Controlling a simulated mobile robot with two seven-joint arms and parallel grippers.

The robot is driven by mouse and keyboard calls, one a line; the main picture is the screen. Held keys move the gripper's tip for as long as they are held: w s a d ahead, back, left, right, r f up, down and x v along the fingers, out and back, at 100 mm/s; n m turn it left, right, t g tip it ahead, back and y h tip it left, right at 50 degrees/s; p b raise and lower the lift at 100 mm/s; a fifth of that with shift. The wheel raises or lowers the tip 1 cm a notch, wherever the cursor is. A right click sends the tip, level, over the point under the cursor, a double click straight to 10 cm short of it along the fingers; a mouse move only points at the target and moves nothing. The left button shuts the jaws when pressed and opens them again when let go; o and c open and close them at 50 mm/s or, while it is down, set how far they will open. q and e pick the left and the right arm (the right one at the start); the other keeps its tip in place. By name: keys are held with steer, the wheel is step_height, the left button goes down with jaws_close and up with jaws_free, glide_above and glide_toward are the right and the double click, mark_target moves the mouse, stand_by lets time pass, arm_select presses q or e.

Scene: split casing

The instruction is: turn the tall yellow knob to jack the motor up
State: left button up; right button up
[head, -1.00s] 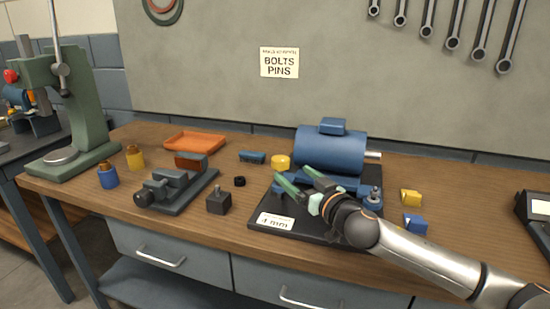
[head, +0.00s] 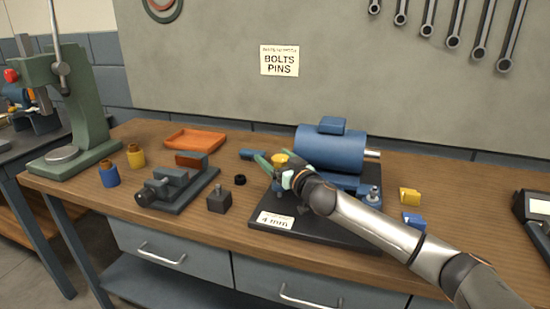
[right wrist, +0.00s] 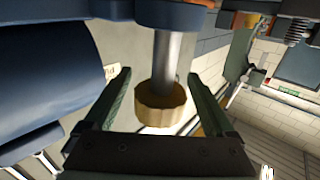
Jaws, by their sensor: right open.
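The tall yellow knob (head: 281,159) stands at the left end of the blue motor (head: 328,149), on the dark base plate (head: 322,235). My right gripper (head: 272,164) is at the knob, with its green fingers open. In the right wrist view, the knob (right wrist: 160,104) on its grey shaft (right wrist: 168,58) lies between the two fingers of the right gripper (right wrist: 158,78), with a visible gap on each side. The motor (right wrist: 45,75) fills the left of that view. In the head view, the gripper hides the knob's lower part. My left gripper is not in view.
A 4 mm label (head: 276,220) lies on the plate's front. Left of the plate are a black ring (head: 240,180), a dark block (head: 219,201) and a grey vise (head: 180,187). Yellow (head: 410,196) and blue (head: 414,222) pieces lie right, near my right arm.

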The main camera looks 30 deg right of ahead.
steer(key=c, duration=1.4)
